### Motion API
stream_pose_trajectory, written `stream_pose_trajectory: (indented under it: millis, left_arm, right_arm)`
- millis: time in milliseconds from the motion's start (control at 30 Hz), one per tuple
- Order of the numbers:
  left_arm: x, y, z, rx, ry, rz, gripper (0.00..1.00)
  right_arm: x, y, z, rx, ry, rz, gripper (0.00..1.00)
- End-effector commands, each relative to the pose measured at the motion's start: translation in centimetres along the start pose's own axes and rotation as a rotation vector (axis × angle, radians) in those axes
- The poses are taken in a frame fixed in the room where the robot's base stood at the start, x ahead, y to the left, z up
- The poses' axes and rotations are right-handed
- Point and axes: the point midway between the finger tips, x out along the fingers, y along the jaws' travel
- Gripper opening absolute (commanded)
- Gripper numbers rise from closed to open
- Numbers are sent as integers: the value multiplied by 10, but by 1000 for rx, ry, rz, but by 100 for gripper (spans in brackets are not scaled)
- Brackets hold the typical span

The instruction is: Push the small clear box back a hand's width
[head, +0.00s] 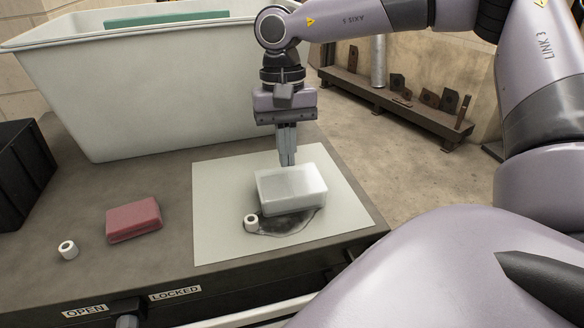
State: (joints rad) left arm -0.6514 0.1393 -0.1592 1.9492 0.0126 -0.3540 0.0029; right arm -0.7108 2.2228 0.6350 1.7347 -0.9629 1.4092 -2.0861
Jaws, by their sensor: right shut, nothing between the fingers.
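The small clear box (290,188) is a pale, translucent block lying on a light sheet (218,225) on the dark table top. My right gripper (288,161) points down at the box's far top edge, its fingers shut together and empty. I cannot tell whether the fingertips touch the box, or whether they are over it or just behind it. My left gripper is not in view.
A red block (134,220) and another white ring (68,250) lie left. A large white bin (170,100) stands behind; a black box (22,175) is far left.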

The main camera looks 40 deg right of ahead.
Motion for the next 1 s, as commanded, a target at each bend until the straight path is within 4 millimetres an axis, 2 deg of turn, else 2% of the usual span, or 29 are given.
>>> stream_pose_trajectory:
  millis: [333,400,500,1000]
  left_arm:
    - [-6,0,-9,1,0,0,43]
    - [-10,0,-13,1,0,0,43]
    - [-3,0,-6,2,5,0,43]
    - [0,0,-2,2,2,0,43]
  right_arm:
    - [7,0,46,-2,0,-1,0]
    - [13,1,43,1,-3,2,0]
    - [22,0,40,1,2,0,0]
    - [28,1,41,1,-10,4,0]
